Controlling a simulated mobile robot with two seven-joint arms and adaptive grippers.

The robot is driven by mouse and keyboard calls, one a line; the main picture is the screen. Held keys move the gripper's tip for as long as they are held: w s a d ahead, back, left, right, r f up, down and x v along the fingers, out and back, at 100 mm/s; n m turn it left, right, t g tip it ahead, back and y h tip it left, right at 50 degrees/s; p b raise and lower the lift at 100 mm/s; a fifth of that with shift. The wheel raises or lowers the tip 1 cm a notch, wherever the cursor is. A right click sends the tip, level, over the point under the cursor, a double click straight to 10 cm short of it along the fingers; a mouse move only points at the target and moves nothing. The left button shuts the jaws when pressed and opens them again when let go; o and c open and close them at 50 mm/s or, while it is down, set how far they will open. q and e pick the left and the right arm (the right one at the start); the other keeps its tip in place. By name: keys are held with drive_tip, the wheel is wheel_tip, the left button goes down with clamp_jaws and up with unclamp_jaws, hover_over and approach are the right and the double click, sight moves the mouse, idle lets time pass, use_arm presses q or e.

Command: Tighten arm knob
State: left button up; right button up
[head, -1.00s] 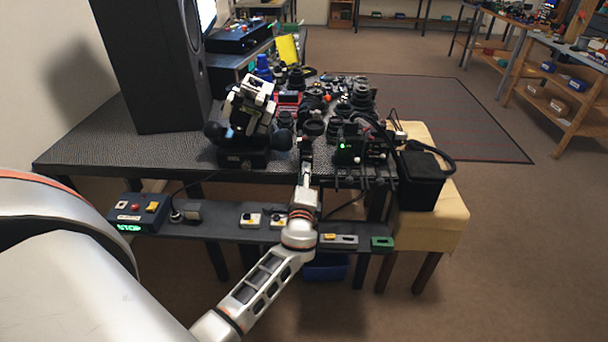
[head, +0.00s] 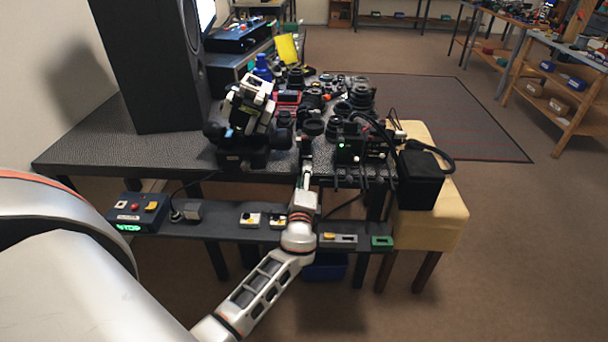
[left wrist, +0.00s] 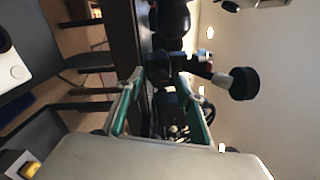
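My left gripper (head: 307,175) reaches from below to the front edge of the dark worktable (head: 110,143). In the left wrist view its green-lined fingers (left wrist: 161,78) stand apart. A dark jointed part (left wrist: 157,68) shows at and beyond the fingertips; I cannot tell whether they touch it. A black round knob (left wrist: 244,83) sticks out to the right of the fingers on a short jointed arm. A black rounded part (left wrist: 172,18) is above. In the head view a dark ring-shaped part (head: 313,127) stands just beyond the gripper. Which knob is the arm knob is unclear. My right gripper is out of view.
A white-and-black device (head: 250,105) with round black ends stands left of the gripper. A black box with a green light (head: 347,148) and cables is close on the right. A tall black speaker (head: 150,65) stands left. A low shelf (head: 222,229) runs below the table edge.

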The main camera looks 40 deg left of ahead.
use_arm(q)
drive_tip(key=v, duration=1.1)
drive_tip(key=shift+d+f, duration=0.1)
